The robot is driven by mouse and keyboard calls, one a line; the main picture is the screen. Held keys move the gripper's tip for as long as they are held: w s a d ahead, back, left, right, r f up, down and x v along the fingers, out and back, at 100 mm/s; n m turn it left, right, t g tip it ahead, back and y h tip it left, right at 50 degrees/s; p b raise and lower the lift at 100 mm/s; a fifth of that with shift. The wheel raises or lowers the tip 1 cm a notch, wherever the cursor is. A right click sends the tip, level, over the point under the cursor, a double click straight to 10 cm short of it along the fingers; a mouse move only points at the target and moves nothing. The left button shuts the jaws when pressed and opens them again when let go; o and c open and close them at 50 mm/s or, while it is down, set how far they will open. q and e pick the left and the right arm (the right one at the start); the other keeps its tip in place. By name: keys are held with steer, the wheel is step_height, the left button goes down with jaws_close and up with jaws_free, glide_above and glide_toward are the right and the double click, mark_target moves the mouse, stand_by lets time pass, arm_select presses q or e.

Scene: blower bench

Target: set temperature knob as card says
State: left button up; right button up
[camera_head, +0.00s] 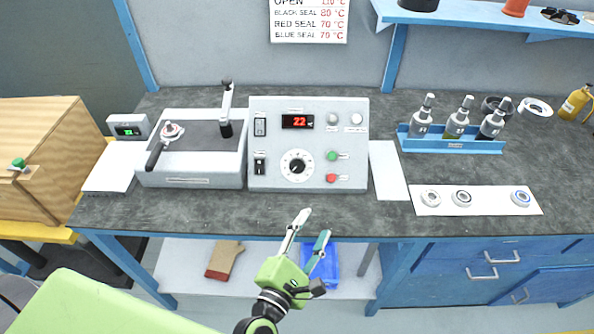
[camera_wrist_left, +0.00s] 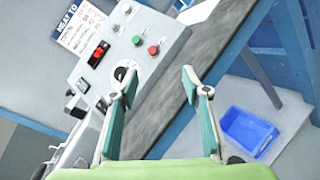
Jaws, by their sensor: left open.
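The temperature knob (camera_head: 297,167) is a black knob on a white dial, low on the front of the grey control box (camera_head: 268,182). The box display (camera_head: 297,122) glows red and seems to read 22. The card (camera_head: 309,20) on the back wall lists OPEN 110 °C, BLACK SEAL 80 °C, RED SEAL 70 °C and BLUE SEAL 70 °C; its top is cut off. My left gripper (camera_head: 312,232) is open and empty, in front of the bench edge and below the box. In the left wrist view the dial (camera_wrist_left: 124,72) shows beyond the open fingers (camera_wrist_left: 160,84). My right gripper is out of view.
Green (camera_head: 332,156) and red (camera_head: 332,178) buttons sit right of the dial. A lever press (camera_head: 190,180) stands left of the box. A blue bottle rack (camera_head: 452,146) and a white mat (camera_head: 480,208) with several bearings are to the right. A blue bin (camera_wrist_left: 247,130) sits below.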

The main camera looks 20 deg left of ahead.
arm_select(q)
steer(key=a+r+n+y, duration=0.2)
steer(key=a+n+y, duration=0.35)
steer(key=n, duration=0.45)
steer(key=p, duration=0.3)
glide_toward(297, 167)
steer(key=shift+t, duration=0.4)
steer(key=w, duration=0.2)
steer(key=w+a, duration=0.1)
steer(key=w, duration=0.3)
steer(key=shift+w+a+f, duration=0.15)
steer(key=shift+w+f, duration=0.1)
steer(key=shift+w, duration=0.6)
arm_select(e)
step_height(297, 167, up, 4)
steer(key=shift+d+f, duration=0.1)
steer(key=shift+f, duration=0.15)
arm_select(q)
steer(key=c, duration=1.1)
